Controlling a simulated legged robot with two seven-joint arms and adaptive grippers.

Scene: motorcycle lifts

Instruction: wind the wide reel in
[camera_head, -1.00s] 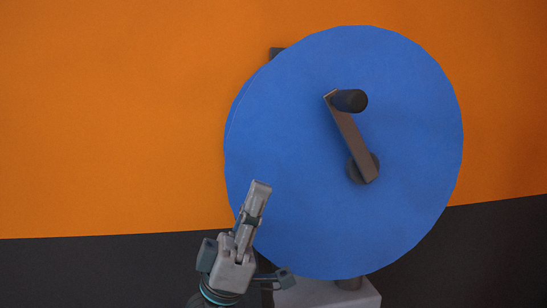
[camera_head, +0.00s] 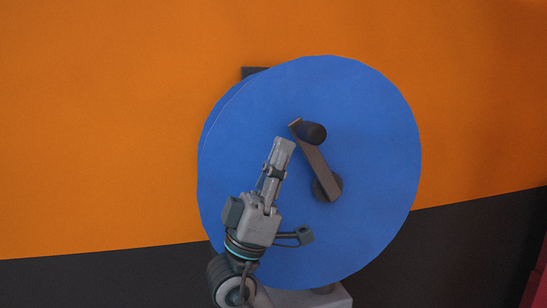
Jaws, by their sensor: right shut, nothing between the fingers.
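The wide reel (camera_head: 370,220) is a large blue disc in the middle of the head view, standing upright. A dark crank arm (camera_head: 318,165) runs from the hub (camera_head: 327,187) up and to the left. It ends in a round black handle knob (camera_head: 312,132). My right gripper (camera_head: 284,146) is shut and empty in front of the disc. Its tips point up and sit just left of and slightly below the knob, seemingly apart from it. It hides part of the disc's lower left. My left gripper is not in view.
The reel rests on a grey base (camera_head: 310,298) at the bottom. Behind it is a wall, orange (camera_head: 100,120) above and black (camera_head: 90,282) below. A dark red object (camera_head: 537,285) shows at the lower right edge. Space left of the reel looks clear.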

